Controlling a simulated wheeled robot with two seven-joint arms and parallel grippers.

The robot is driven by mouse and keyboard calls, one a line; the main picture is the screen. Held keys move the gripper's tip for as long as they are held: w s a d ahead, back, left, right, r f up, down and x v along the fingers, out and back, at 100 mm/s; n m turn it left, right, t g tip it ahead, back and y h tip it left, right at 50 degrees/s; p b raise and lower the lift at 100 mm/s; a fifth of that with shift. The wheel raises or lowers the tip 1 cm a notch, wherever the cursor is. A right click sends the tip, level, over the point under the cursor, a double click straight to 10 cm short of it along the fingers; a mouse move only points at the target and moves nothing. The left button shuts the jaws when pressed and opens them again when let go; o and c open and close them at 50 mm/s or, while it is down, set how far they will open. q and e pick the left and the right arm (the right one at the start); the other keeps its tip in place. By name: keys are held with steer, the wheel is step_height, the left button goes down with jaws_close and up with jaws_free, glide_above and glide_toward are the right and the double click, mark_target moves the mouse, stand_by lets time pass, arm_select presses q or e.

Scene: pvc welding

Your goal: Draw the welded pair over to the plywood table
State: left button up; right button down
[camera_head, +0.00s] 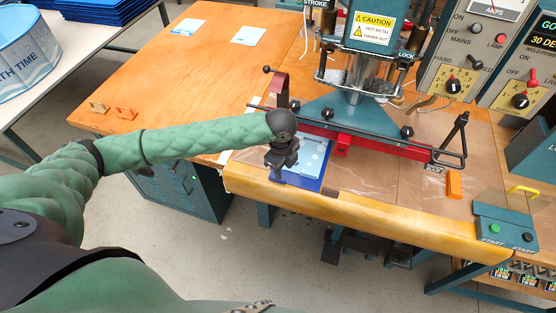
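A light-blue sheet with a darker blue border (312,165) lies at the front of the welding machine's bed, partly under the red bar; I take it for the welded pair. Its individual layers cannot be told apart. My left gripper (281,168) points down at the sheet's left edge. My wrist hides its fingertips and that corner, so its opening and any contact are unclear. The plywood table (165,75) is the broad orange-brown top to the left of the machine. My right gripper is out of view.
The welding press (350,115) with its red bar (375,146) stands behind the sheet. An orange block (454,185) and a START button box (503,231) are to the right. The plywood top has two papers at the back, small wooden handles at left, and a clear middle.

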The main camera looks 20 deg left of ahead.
arm_select(q)
steer(key=shift+w+a+r+m, duration=0.15)
steer(key=shift+w+a+r, duration=0.05)
steer(key=shift+a, duration=0.25)
steer(key=shift+w+a+r+m, duration=0.15)
steer(key=shift+a, duration=0.25)
steer(key=shift+a+r+y, duration=0.1)
steer(key=shift+a+y, duration=0.2)
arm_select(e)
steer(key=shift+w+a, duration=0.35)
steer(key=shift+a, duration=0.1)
